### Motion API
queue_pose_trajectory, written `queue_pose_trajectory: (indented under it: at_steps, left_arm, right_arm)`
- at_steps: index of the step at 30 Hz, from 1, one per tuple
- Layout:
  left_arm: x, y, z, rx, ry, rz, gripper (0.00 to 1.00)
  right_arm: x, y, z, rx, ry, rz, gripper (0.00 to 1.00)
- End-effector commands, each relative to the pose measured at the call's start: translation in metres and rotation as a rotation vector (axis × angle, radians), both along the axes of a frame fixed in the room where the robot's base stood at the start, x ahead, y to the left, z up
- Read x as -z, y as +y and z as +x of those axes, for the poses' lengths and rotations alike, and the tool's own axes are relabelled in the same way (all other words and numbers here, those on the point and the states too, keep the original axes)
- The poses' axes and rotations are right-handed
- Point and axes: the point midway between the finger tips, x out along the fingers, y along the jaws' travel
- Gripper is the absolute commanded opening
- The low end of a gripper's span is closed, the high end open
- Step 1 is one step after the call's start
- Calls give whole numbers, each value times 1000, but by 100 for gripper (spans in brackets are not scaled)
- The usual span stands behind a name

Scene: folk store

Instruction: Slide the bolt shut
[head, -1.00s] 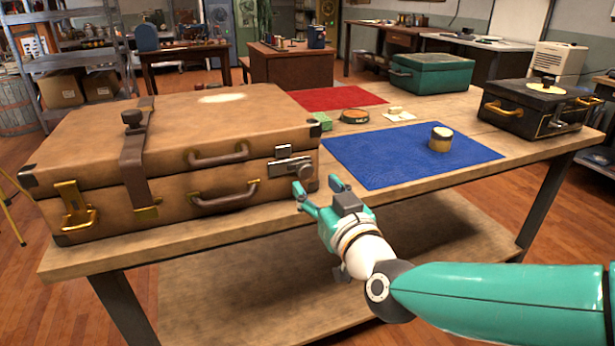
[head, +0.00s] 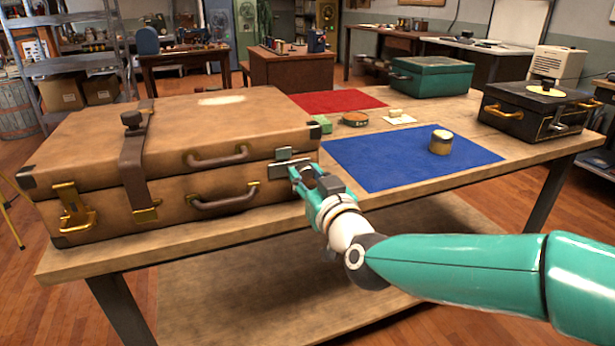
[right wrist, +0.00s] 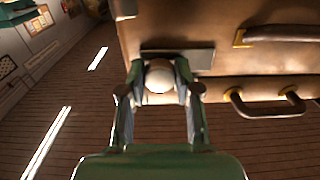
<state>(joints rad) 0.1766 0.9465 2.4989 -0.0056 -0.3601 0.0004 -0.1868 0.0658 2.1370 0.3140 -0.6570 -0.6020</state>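A large brown suitcase (head: 235,130) lies on the wooden table. At its front right corner is a metal bolt plate (head: 281,170); a smaller metal plate (head: 283,153) sits just above. My right gripper (head: 309,174) is at the bolt, fingers towards the suitcase. In the right wrist view the bolt's pale round knob (right wrist: 160,77) is between its two fingers, which look closed against its sides. The metal plate (right wrist: 195,57) shows behind the knob. In the head view the gripper hides the knob. My left gripper is not in view.
Two brown handles (head: 222,200) and a brass latch (head: 74,208) stand out from the suitcase front. A blue mat (head: 375,172) with a small round tin (head: 440,142) lies to the right. A black case (head: 535,107) and a green case (head: 430,77) stand farther right.

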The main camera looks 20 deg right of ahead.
Motion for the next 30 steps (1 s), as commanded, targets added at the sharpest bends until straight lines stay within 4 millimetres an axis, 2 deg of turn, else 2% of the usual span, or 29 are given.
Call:
queue_pose_trajectory:
  at_steps: [9, 17, 26, 27, 30]
  left_arm:
    - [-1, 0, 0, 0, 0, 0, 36]
    - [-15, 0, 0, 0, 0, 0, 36]
    - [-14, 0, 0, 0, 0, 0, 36]
    - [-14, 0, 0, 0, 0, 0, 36]
    - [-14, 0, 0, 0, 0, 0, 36]
  right_arm:
    - [0, 1, 0, 0, 0, 0, 0]
    - [-2, 35, 0, -5, 1, 1, 0]
    - [0, 38, 0, -5, 0, -2, 0]
    - [0, 38, 0, -5, 0, -2, 38]
    - [0, 38, 0, -5, 0, -2, 55]
